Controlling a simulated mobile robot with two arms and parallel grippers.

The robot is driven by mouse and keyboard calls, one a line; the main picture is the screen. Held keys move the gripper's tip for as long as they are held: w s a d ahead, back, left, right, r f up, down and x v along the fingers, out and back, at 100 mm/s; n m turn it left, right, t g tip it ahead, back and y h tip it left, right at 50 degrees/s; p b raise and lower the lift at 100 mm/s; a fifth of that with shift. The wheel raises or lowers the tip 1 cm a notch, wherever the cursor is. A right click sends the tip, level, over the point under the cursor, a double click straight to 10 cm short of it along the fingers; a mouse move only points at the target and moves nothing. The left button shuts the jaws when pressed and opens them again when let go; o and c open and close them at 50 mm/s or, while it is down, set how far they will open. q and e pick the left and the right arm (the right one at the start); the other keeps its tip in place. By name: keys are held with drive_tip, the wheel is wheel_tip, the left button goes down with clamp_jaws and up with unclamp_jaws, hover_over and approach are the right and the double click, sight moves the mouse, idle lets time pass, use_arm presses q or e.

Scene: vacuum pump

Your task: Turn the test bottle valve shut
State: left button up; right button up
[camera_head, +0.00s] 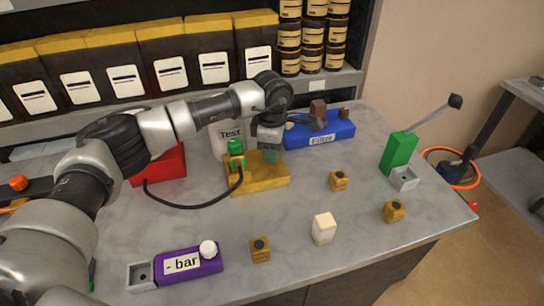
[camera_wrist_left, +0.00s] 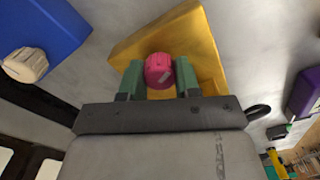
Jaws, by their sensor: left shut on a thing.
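The yellow valve block (camera_head: 262,180) sits mid-table, with a green fitting (camera_head: 236,150) and a black hose on its left. The white bottle marked "Test" (camera_head: 229,134) stands just behind it. In the left wrist view a round pink-red knob (camera_wrist_left: 159,69) sits on the yellow block (camera_wrist_left: 200,45). My left gripper (camera_head: 269,148) reaches down over the block from above. In the left wrist view its green fingers (camera_wrist_left: 159,78) are shut on the knob, one on each side. The knob is hidden behind the gripper in the head view. My right gripper is not in view.
The blue "Filter" block (camera_head: 335,133) is close behind right of the yellow block. A red block (camera_head: 160,165) is left. A purple "- bar" block (camera_head: 190,265) and a white block (camera_head: 324,228) stand in front. A green lever pump (camera_head: 398,152) is right.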

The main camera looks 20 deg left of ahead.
use_arm(q)
drive_tip(key=m+b, duration=0.2)
drive_tip(key=m, duration=0.1)
drive_tip(key=shift+m, duration=1)
drive_tip(key=shift+w+r+b, duration=0.1)
drive_tip(key=shift+b, duration=0.2)
drive_tip(key=o, duration=0.9)
drive_tip(key=shift+o, duration=0.2)
wheel_tip(320, 180, up, 11)
drive_tip(key=shift+b, duration=0.3)
